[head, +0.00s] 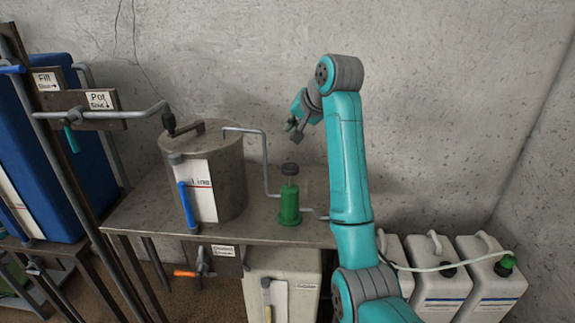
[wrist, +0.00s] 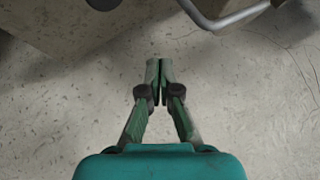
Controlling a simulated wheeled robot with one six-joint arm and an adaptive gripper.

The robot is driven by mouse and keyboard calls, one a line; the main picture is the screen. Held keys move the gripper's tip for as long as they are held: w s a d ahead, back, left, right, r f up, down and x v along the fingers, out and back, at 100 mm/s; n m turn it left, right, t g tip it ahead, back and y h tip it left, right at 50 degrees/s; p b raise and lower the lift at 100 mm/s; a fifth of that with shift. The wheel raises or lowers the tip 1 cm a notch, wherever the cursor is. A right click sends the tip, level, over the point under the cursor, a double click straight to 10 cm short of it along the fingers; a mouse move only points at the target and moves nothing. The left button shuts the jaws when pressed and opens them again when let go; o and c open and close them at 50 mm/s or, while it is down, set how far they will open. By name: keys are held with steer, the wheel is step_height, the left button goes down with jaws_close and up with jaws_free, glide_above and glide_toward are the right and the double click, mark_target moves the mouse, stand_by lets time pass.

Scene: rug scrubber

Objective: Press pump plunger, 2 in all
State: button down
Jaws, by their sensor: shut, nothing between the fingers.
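The pump is a small green cylinder (head: 289,206) with a black plunger knob (head: 290,169) on a short stem. It stands upright on the metal bench (head: 262,232), and the knob is raised clear of the green body. My gripper (head: 295,130) is shut and empty, above the knob in the head view and apart from it. In the wrist view my gripper's fingers (wrist: 159,62) meet in front of bare concrete. A dark round thing cut by the top edge there may be the knob; I cannot tell for sure.
A metal tank (head: 228,172) stands left of the pump. A bent grey pipe (head: 265,165) runs from the tank down beside the pump, and also shows in the wrist view (wrist: 232,18). White jugs (head: 441,285) stand at right. The concrete wall (head: 250,80) is behind.

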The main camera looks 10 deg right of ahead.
mark_target(293, 168)
steer(key=shift+f, duration=4.4)
steer(key=shift+f, duration=0.1)
steer(key=shift+f, duration=0.3)
steer(key=shift+f, duration=1.95)
stand_by(0.4)
steer(key=shift+r, duration=2.35)
